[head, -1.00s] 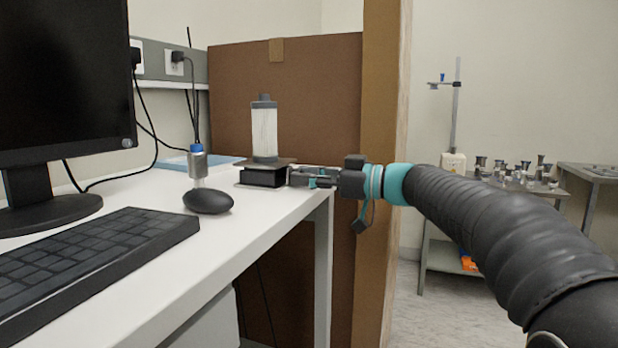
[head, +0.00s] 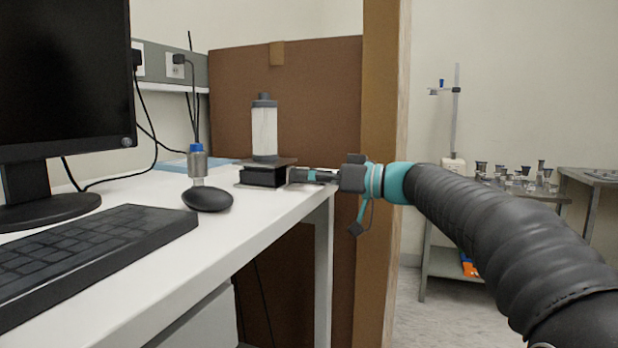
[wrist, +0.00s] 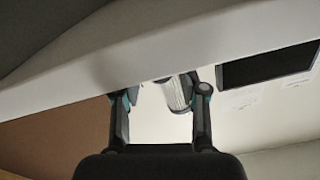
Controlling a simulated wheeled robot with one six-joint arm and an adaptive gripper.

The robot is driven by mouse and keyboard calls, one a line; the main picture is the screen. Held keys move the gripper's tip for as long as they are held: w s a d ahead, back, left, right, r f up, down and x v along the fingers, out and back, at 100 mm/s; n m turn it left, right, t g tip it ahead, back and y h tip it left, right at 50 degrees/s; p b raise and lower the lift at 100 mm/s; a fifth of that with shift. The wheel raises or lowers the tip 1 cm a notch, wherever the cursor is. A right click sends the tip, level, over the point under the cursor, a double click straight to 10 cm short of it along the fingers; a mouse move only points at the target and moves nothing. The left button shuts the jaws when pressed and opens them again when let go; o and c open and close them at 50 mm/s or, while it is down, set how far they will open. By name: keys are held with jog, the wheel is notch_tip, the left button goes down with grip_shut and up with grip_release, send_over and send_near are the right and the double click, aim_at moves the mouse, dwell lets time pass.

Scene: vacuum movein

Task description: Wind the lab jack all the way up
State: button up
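The lab jack (head: 264,178) is a low black block with a flat plate, standing near the right edge of the white desk. A clear bottle with a grey cap (head: 264,132) stands upright on it. My gripper (head: 294,175) is level with the jack, with its fingertips close to the jack's right side. In the wrist view, the two fingers (wrist: 159,92) stand apart, and the bottle (wrist: 176,93) shows beyond them. The knob of the jack cannot be made out, and I cannot tell whether the fingertips touch it.
On the desk (head: 155,262) are a keyboard (head: 90,250), a mouse (head: 207,199), a blue-capped bottle (head: 197,165) and a monitor (head: 60,85). A brown partition (head: 305,105) stands close behind my gripper. A side table with glassware (head: 515,178) is at the right.

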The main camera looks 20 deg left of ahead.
dwell(0.3)
jog(key=d, duration=0.8)
jog(key=s+d, duration=0.1)
jog(key=d, duration=0.3)
